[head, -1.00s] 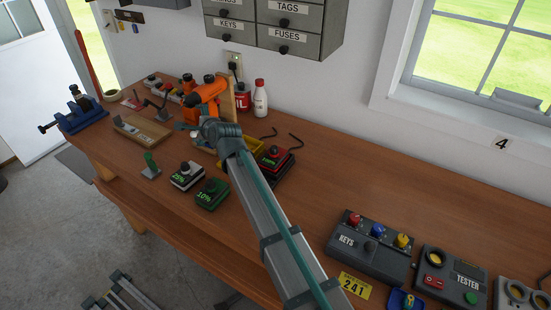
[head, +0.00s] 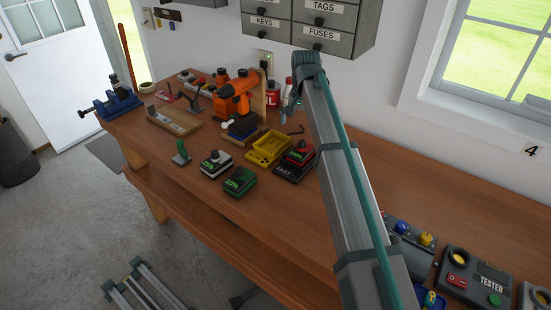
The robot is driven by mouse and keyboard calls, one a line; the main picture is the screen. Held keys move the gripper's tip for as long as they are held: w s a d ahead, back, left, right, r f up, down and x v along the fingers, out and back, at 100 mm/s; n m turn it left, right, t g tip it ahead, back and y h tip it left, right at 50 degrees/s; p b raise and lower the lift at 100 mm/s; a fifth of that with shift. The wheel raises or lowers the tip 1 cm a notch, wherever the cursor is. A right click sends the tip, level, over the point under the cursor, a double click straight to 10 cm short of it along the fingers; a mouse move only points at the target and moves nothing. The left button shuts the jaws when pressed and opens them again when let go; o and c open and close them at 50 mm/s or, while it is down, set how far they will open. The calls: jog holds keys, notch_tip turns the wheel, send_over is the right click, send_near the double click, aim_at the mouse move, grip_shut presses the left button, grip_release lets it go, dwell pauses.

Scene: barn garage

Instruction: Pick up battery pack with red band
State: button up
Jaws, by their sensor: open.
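The battery pack with a red band (head: 299,153) has a dark knob on top and a green readout on its front. It sits on a black charger marked FAST (head: 286,172) on the workbench. A battery pack with a white band (head: 216,165) and a green battery pack reading 10% (head: 239,182) stand to its left, nearer the front edge. My gripper (head: 289,108) is up behind the red-banded pack, near the wall, apart from it and seemingly empty. It is partly hidden by my arm and small, but open.
A yellow tray (head: 268,148) lies just left of the charger. Drawers (head: 300,22) hang above. Bare bench lies in front of the charger.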

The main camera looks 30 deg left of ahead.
aim_at(301, 148)
jog(key=shift+d+r+h, duration=0.2)
jog(key=shift+d+h, duration=0.1)
jog(key=shift+d, duration=0.6)
jog(key=shift+s+f+n, duration=0.1)
jog(key=shift+f+n, duration=0.2)
notch_tip(301, 148, down, 4)
jog(key=shift+f+p, duration=0.15)
jog(key=shift+p, duration=0.6)
jog(key=shift+a+f+p, duration=0.15)
jog(key=shift+f+p, duration=1.1)
jog(key=shift+f, duration=1.55)
jog(key=c, duration=1.2)
jog(key=shift+c, duration=1.1)
jog(key=shift+w+r, duration=0.15)
jog(key=shift+w, duration=0.05)
